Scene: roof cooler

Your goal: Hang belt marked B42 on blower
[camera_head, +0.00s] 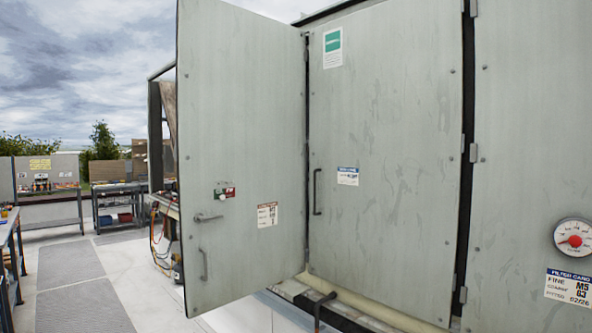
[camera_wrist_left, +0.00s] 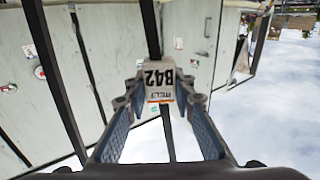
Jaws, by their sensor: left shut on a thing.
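The tag sits between the fingertips. Long dark strips run through that view; I cannot tell which are belt and which are cabinet gaps. Neither gripper shows in the head view. I cannot make out the blower in either view.
A grey cabinet door (camera_head: 245,150) stands swung open at the left. The door (camera_head: 385,165) beside it appears closed. A dial gauge (camera_head: 574,238) is on the far right panel. Workbenches (camera_head: 118,205) stand at the back left, with clear walkway (camera_head: 70,270) before them.

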